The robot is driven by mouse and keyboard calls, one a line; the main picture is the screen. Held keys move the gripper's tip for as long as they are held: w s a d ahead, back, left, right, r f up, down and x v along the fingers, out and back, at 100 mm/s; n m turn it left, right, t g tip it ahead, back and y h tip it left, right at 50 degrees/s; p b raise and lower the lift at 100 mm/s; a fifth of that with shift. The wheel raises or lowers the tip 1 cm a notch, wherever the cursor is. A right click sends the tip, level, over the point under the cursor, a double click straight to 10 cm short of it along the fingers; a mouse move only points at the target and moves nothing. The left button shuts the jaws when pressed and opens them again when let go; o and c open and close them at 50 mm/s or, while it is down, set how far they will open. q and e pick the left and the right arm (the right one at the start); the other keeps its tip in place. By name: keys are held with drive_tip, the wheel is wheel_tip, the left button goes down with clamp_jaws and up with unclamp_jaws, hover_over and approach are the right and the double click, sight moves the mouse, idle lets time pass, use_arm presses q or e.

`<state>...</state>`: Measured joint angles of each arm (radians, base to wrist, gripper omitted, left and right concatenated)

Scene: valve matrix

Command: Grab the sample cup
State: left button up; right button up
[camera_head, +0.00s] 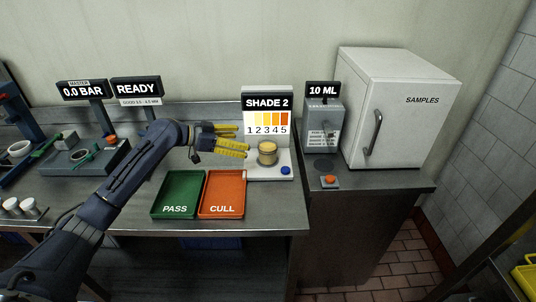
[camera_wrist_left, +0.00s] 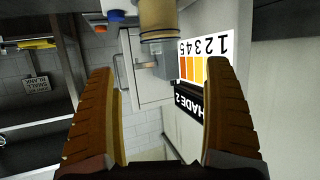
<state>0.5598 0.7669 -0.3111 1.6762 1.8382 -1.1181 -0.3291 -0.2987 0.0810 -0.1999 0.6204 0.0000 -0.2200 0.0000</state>
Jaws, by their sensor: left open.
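The sample cup (camera_head: 268,149), a small round cup with yellow-tan contents, stands upright on the white shade reader's base, below the SHADE 2 panel (camera_head: 266,113). My left gripper (camera_head: 242,140) is open, just left of the cup, with its yellow fingers pointing toward it and a gap between. In the left wrist view the cup (camera_wrist_left: 158,18) shows at the top edge, partly cut off, beyond the open fingers (camera_wrist_left: 160,85). Nothing is between the fingers. My right gripper is not in view.
A blue button (camera_head: 286,170) is right of the cup. The 10 ML dispenser (camera_head: 322,118) and white SAMPLES cabinet (camera_head: 400,100) stand further right.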

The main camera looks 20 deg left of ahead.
sight(268, 144)
use_arm(q)
drive_tip(key=shift+x, duration=5.7)
drive_tip(key=shift+a+f, duration=0.1)
drive_tip(key=shift+f, duration=0.1)
drive_tip(key=shift+c, duration=0.4)
drive_tip(key=c, duration=1.5)
